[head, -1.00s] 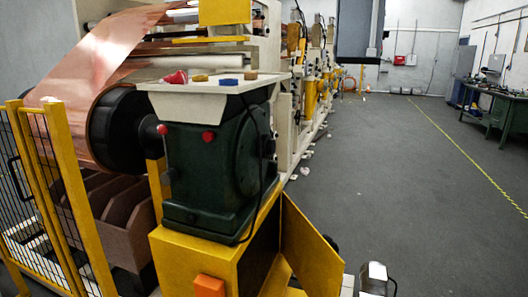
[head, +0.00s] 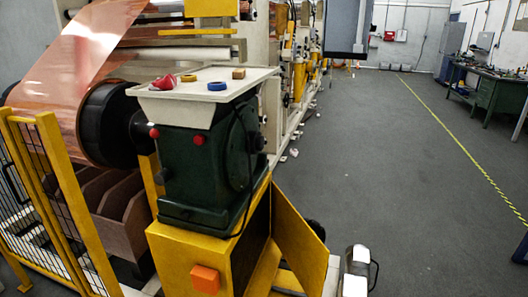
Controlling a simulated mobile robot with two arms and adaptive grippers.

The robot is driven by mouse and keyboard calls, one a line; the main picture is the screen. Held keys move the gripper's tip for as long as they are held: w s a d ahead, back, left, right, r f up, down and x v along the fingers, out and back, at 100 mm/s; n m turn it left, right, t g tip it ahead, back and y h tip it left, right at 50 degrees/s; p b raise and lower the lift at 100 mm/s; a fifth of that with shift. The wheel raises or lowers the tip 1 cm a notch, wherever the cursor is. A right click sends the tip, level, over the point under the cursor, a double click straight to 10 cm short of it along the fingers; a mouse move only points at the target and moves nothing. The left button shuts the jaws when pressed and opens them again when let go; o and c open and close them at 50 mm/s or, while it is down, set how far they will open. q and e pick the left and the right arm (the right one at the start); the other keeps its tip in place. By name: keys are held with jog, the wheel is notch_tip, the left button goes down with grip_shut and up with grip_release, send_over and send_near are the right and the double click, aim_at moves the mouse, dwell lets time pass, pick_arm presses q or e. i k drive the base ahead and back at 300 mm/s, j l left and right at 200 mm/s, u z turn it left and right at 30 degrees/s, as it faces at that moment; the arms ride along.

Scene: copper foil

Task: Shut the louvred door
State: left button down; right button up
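I cannot make out louvre slats on the side of the door facing me. A dark rounded part shows just behind the door's right edge. A white and black part, which may be my own arm, is at the bottom right of the door. Neither gripper's fingers can be seen.
An orange block (head: 205,279) is on the cabinet's front. A white tray (head: 168,105) with small coloured items tops the green machine. A yellow mesh fence (head: 52,190) stands at left. The grey floor (head: 420,200) to the right is wide and clear.

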aim_at(307, 256)
jog(key=l+u, duration=0.1)
jog(key=u, duration=0.2)
jog(key=i+l+u, duration=0.1)
jog(key=u, duration=0.2)
jog(key=i+l+u, duration=0.1)
jog(key=l+u, duration=0.25)
jog(key=l, duration=1)
jog(key=k+l+u, duration=0.1)
jog(key=l+u, duration=0.3)
jog(key=l, duration=0.95)
